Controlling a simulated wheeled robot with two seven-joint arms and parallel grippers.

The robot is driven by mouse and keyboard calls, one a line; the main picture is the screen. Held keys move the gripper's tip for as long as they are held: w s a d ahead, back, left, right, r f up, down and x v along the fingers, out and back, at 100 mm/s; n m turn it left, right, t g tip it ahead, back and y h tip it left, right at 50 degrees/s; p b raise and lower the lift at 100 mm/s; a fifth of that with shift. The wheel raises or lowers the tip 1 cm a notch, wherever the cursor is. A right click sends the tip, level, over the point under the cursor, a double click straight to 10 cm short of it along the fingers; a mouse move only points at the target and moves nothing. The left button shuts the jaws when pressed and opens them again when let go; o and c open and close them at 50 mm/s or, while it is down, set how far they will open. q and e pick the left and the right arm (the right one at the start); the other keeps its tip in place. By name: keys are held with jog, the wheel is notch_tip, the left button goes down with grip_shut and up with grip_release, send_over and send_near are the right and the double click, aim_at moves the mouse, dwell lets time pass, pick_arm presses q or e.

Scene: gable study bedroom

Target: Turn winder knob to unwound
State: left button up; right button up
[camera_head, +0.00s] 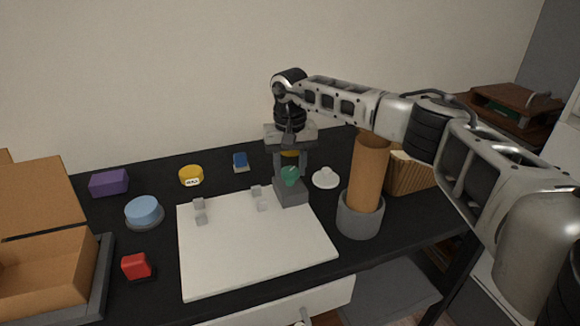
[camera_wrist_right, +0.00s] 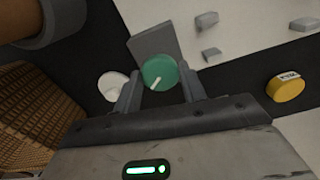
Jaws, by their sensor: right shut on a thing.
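The winder knob is a round green knob with a white pointer line; it shows in the head view (camera_head: 290,176) and in the right wrist view (camera_wrist_right: 160,71). It sits on a grey block base (camera_head: 291,193) at the right back corner of the white board. My right gripper (camera_head: 290,168) comes down from above with a finger on each side of the knob and is shut on it. In the right wrist view the knob lies between the two fingertips (camera_wrist_right: 160,84), its white line slanting to the lower left. My left gripper is not in view.
A brown cylinder in a grey cup (camera_head: 360,216) stands right of the knob, near my right arm. A white domed piece (camera_head: 326,178) is close by. The white board (camera_head: 250,250) carries small grey blocks. A yellow round item (camera_head: 191,175) and an open cardboard box (camera_head: 45,270) are left.

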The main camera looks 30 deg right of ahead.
jog(key=n, duration=0.2)
jog(key=shift+n+b, duration=0.3)
jog(key=shift+n, duration=0.1)
jog(key=shift+w+n+b, duration=0.1)
jog(key=shift+n+b, duration=0.65)
jog(key=shift+n, duration=0.45)
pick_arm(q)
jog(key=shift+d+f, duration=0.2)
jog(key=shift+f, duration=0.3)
pick_arm(e)
jog(key=shift+n, duration=0.3)
pick_arm(q)
jog(key=shift+b, duration=0.3)
pick_arm(e)
jog(key=shift+r, duration=0.1)
jog(key=o, duration=0.9)
jog(key=shift+o, duration=0.3)
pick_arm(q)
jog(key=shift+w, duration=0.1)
